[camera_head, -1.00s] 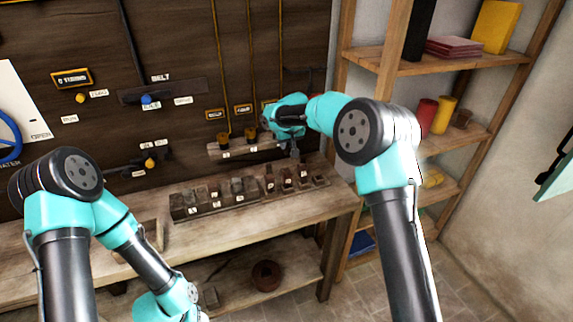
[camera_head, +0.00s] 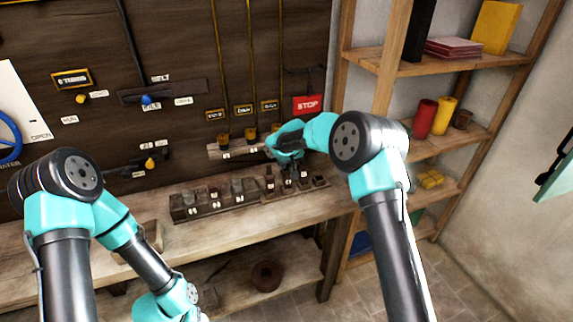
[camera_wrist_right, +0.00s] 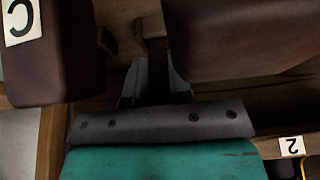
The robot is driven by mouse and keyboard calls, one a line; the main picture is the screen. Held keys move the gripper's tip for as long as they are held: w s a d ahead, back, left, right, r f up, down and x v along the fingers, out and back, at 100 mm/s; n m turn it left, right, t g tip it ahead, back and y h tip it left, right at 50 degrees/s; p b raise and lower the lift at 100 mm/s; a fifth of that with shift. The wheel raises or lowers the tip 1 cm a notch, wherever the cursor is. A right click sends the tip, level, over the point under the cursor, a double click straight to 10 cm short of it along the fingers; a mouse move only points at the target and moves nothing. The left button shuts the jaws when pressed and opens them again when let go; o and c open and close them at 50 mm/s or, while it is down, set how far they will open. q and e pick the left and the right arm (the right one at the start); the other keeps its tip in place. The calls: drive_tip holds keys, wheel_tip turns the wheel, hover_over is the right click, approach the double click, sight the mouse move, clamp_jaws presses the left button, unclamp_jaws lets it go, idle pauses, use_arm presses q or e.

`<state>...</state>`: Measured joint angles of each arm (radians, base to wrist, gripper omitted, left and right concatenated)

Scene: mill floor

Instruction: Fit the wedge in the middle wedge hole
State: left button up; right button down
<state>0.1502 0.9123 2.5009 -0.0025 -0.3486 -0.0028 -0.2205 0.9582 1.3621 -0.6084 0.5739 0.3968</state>
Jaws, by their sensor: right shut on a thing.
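My right gripper (camera_head: 289,174) points down at the short wooden rack (camera_head: 290,193) on the bench, among its dark brown pieces. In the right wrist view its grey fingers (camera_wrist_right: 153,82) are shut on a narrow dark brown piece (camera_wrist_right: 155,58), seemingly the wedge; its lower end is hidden. A large brown block marked C (camera_wrist_right: 55,60) stands to the left and another brown block (camera_wrist_right: 235,35) to the right. A wooden ledge (camera_head: 213,153) with numbered places is fixed to the wall behind. A label reading 2 (camera_wrist_right: 291,147) shows in the wrist view.
A longer rack of dark labelled blocks (camera_head: 183,212) stands left of the short rack. A red STOP sign (camera_head: 308,104) hangs on the wall behind my right arm. Wooden shelves (camera_head: 440,64) stand to the right. The bench front (camera_head: 240,228) is mostly clear.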

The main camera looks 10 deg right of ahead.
drive_tip(key=shift+f, duration=0.25)
drive_tip(key=shift+f, duration=0.1)
drive_tip(key=c, duration=1)
unclamp_jaws()
drive_tip(key=shift+f, duration=0.1)
drive_tip(key=v, duration=1.7)
drive_tip(key=shift+s+d, duration=0.2)
drive_tip(key=shift+s, duration=0.1)
